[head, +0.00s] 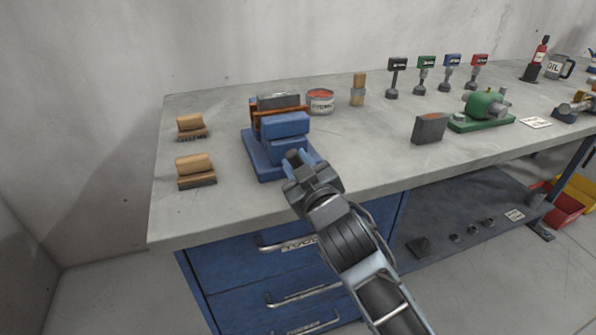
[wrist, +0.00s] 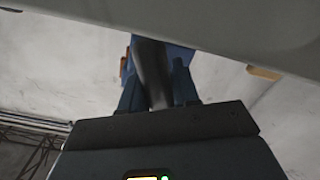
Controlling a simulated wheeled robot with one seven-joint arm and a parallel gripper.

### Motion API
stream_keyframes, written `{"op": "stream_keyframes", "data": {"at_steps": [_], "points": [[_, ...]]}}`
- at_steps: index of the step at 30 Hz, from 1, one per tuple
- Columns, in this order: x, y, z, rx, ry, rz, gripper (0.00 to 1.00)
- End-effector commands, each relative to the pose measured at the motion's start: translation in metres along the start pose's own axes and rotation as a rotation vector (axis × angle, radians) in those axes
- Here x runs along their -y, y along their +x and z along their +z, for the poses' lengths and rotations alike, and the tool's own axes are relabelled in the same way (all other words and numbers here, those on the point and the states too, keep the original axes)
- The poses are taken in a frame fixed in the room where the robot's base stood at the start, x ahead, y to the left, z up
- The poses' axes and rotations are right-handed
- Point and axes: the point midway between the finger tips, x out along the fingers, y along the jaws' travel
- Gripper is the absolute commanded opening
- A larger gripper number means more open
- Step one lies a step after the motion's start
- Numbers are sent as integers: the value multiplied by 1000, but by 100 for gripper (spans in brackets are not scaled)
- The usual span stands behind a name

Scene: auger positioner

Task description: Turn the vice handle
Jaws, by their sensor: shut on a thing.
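The blue vice (head: 285,124) stands near the left front of the grey bench, with a grey block (head: 278,101) at its top and an orange-brown piece along its jaws. My gripper (head: 297,165) is at the vice's front side, by the bench's front edge. In the wrist view, the dark grey vice handle (wrist: 152,75) stands between the two blue fingers of my gripper (wrist: 158,92), which are shut on it. Part of the blue vice shows behind the handle. In the head view, my gripper hides most of the handle.
Two wooden brushes (head: 195,170) lie left of the vice. A red-topped tin (head: 320,101) and a wooden-topped piece (head: 358,90) stand behind it. A dark block (head: 430,128) and a green machine (head: 485,108) are to the right. Blue drawers (head: 275,275) with handles are below the bench top.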

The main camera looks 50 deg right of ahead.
Motion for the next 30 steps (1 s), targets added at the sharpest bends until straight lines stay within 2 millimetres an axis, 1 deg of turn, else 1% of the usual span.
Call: {"op": "stream_keyframes", "data": {"at_steps": [1,9,22,23,28,30], "points": [[2,0,3,4,19,-2,0],[1,0,2,4,78,-2,0],[1,0,2,5,84,-2,0],[1,0,2,5,84,-2,33],[1,0,1,3,84,-1,50],[0,0,1,3,84,-1,51]]}}
